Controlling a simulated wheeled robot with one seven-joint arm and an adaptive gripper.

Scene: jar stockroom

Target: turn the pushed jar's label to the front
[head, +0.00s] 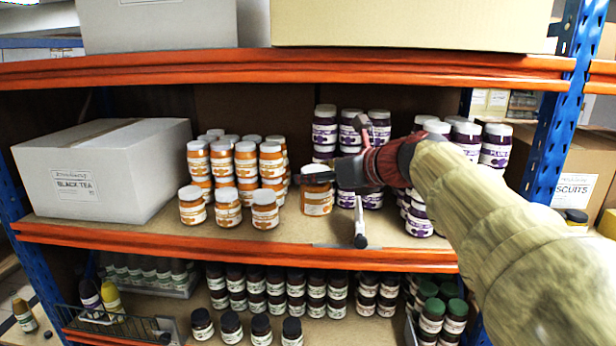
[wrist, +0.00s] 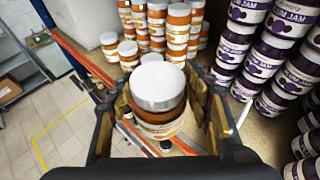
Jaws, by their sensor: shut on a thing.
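The jar (head: 317,202) is orange with a white lid and stands on the middle shelf, right of the front row of orange jars. My gripper is shut on this jar. The lower part of its label is hard to read.
Several orange jars (head: 227,207) stand to the left. Purple plum jam jars (head: 325,130) stand behind and to the right. A box marked black tea (head: 85,185) fills the left end. The shelf's orange front edge (head: 200,245) lies just before the jar.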

